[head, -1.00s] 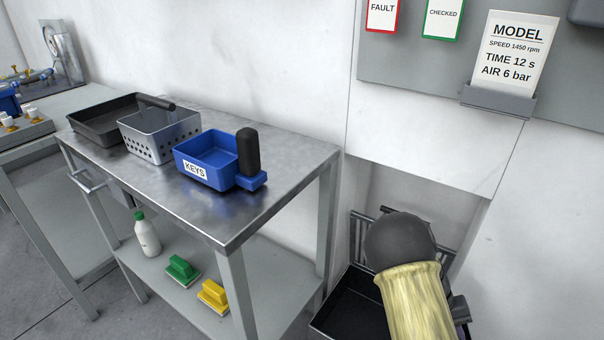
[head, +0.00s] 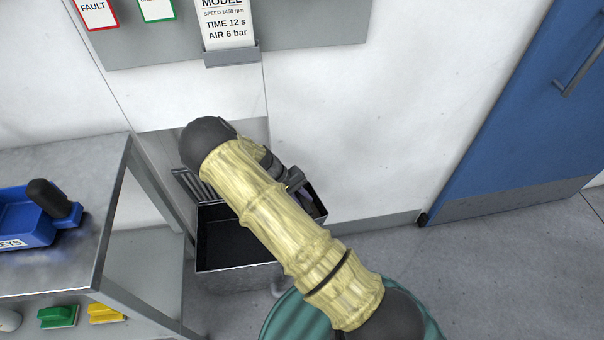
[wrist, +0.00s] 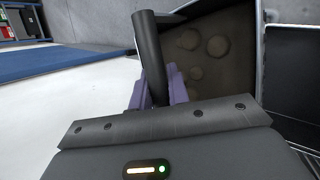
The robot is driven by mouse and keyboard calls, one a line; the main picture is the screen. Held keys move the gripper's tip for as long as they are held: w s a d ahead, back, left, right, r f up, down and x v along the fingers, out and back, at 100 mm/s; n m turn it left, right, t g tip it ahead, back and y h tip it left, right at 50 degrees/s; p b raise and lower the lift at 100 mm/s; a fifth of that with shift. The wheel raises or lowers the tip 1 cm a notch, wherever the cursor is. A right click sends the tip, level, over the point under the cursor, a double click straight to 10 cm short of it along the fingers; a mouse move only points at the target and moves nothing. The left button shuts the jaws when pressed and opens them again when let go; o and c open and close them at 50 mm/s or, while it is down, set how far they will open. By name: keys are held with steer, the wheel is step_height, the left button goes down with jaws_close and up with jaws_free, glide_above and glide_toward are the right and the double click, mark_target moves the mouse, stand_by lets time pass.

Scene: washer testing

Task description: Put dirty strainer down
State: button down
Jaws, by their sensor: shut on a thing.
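In the wrist view my gripper (wrist: 158,92) is shut on an upright black handle (wrist: 150,50). Beside the handle is the dirty strainer (wrist: 235,25), with dark walls and a brown inside marked by several round, paler stains. In the head view my gripper (head: 300,188) is low at the right end of a black-lined, open box (head: 235,235) by the wall. My forearm covers much of this area, and I cannot make out the strainer separately there. I cannot tell whether its underside touches anything.
Grey slats (head: 190,185) stand behind the box. A metal bench (head: 65,255) at left carries a blue KEYS box (head: 20,215) with a black handle. Green and yellow brushes (head: 105,313) lie on its lower shelf. Open floor (head: 490,270) lies right, before a blue door (head: 535,120).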

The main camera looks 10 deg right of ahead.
steer(key=r+p, duration=0.2)
steer(key=p, duration=0.2)
steer(key=s+r+p, duration=0.1)
steer(key=r+p, duration=0.1)
steer(key=p, duration=0.2)
steer(key=s+r+p, duration=0.1)
steer(key=r+p, duration=0.1)
steer(key=p, duration=0.1)
steer(key=shift+d+r+p, duration=0.1)
steer(key=shift+r+p, duration=0.05)
steer(key=shift+p, duration=0.25)
steer(key=r+p, duration=0.1)
steer(key=p, duration=0.1)
steer(key=s+r+p, duration=0.1)
steer(key=p, duration=0.3)
steer(key=shift+s+d+r, duration=0.25)
steer(key=shift+r, duration=0.15)
steer(key=shift+s+r+p, duration=0.25)
steer(key=shift+s+p, duration=0.05)
steer(key=shift+p, duration=0.75)
steer(key=shift+f, duration=0.15)
